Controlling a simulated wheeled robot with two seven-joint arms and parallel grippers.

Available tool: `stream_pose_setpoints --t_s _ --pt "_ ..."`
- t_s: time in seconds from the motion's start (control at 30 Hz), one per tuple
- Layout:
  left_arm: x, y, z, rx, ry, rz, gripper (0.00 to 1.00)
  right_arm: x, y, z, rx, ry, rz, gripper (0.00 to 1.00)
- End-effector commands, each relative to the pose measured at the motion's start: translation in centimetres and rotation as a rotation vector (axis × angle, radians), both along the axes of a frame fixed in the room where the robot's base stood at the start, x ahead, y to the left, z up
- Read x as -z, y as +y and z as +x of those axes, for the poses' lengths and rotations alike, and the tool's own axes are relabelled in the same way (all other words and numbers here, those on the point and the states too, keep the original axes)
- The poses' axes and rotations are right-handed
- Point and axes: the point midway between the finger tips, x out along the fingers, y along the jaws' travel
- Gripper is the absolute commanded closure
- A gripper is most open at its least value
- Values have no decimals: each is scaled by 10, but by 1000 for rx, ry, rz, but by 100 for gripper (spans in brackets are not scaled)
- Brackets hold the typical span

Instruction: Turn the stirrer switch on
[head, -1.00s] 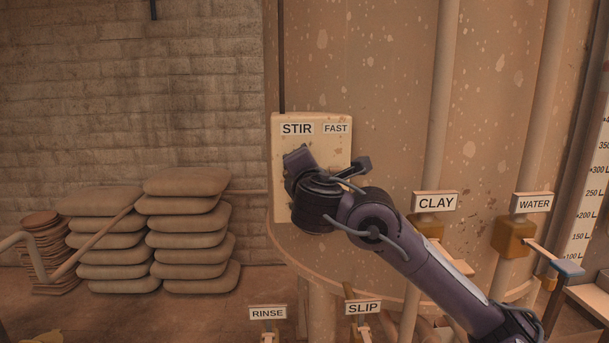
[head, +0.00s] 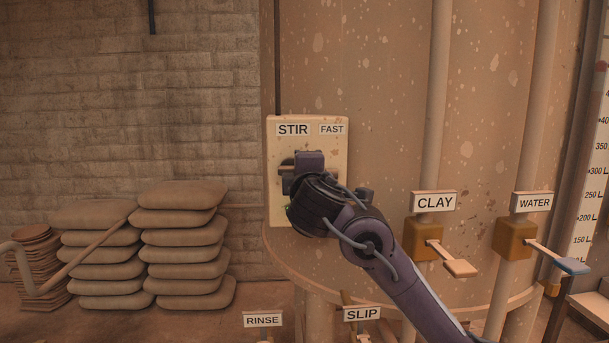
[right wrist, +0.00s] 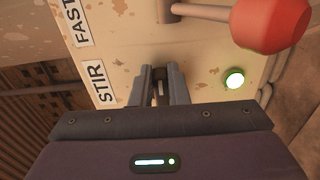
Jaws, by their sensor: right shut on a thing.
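The cream switch panel (head: 337,150) labelled STIR and FAST hangs on the big tank. My right gripper (head: 301,164) is at the panel under the STIR label and hides much of its middle. In the right wrist view, the gripper (right wrist: 159,76) is shut on a small dark part, the stirrer switch (right wrist: 158,88), mostly hidden between the fingers. A green lamp (right wrist: 235,78) glows on the panel below the switch. A lever with a red knob (right wrist: 272,24) juts out on the FAST side. My left gripper is not in view.
The CLAY valve (head: 424,240) and WATER valve (head: 516,238) sit on pipes to the right, their handles sticking out. RINSE (head: 263,320) and SLIP (head: 362,314) labels are below. Stacked sacks (head: 185,240) lie by the brick wall at left.

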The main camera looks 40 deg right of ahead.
Motion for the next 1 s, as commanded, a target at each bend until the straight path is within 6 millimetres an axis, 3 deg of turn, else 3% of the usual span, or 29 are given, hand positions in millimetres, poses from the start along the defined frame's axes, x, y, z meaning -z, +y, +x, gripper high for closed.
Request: stream_pose_setpoints --t_s 0.33,0.37,0.53,0.83,1.0 --pt "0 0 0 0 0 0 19 1 0 0 1 -2 5 100" --pt "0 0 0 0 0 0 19 1 0 0 0 -2 5 84" --pt "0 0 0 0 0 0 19 1 0 0 0 -1 4 64" --pt "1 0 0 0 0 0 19 1 2 -1 -1 -2 4 64" --pt "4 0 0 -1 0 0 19 1 16 -17 -5 -5 6 64"
